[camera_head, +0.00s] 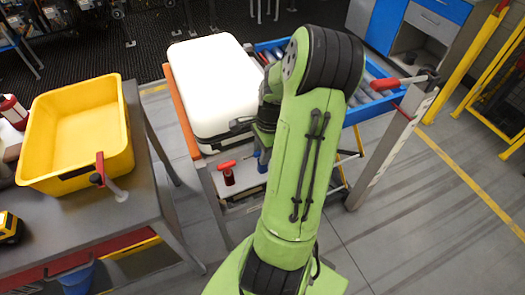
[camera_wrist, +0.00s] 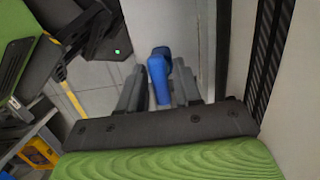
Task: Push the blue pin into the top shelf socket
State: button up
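The blue pin (camera_wrist: 160,78) lies between the two fingers of my gripper (camera_wrist: 158,90) in the wrist view. It overlaps the right finger in that picture, and I cannot tell whether both fingers touch it. In the head view a small part of the blue pin (camera_head: 264,160) shows at the left edge of my green arm, just below my gripper (camera_head: 260,140). My arm hides most of the gripper there. The pin is over or at the near end of the conveyor frame. I cannot make out the top shelf socket.
A white case (camera_head: 215,88) lies on the conveyor, close to my gripper. A red-handled pin (camera_head: 227,174) stands left of the blue pin. A yellow bin (camera_head: 122,160) is on the left table (camera_head: 130,205), with another red-handled pin (camera_head: 112,180) beside it. Open floor is at right.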

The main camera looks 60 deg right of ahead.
grip_shut()
jog(key=shift+r, duration=0.15)
jog(key=shift+r+p, duration=2.6)
jog(key=shift+r, duration=0.15)
notch_tip(320, 180, up, 4)
jog(key=p, duration=0.4)
jog(key=shift+r, duration=0.1)
